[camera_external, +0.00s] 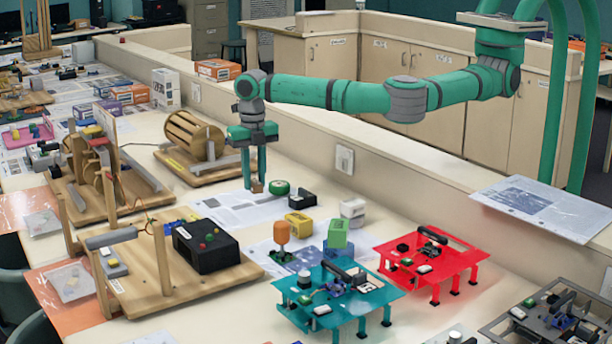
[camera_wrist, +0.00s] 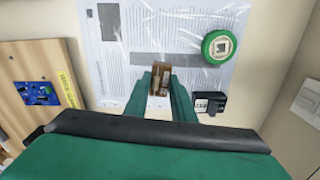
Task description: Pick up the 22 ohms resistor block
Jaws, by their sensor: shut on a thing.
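A small brown block (camera_wrist: 160,82) with a pale, unreadable marking sits between the fingers of my gripper (camera_wrist: 160,96) in the wrist view. In the external view my gripper (camera_external: 255,181) points down, shut on this block (camera_external: 257,187), above the paper sheets on the bench. I cannot read a 22 ohms label on it, and the fingers hide its sides. I cannot tell whether it touches the paper.
A green ring-shaped thing (camera_external: 279,187) and a black box (camera_external: 301,198) lie right of my gripper. A wooden drum device (camera_external: 193,135) stands left.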

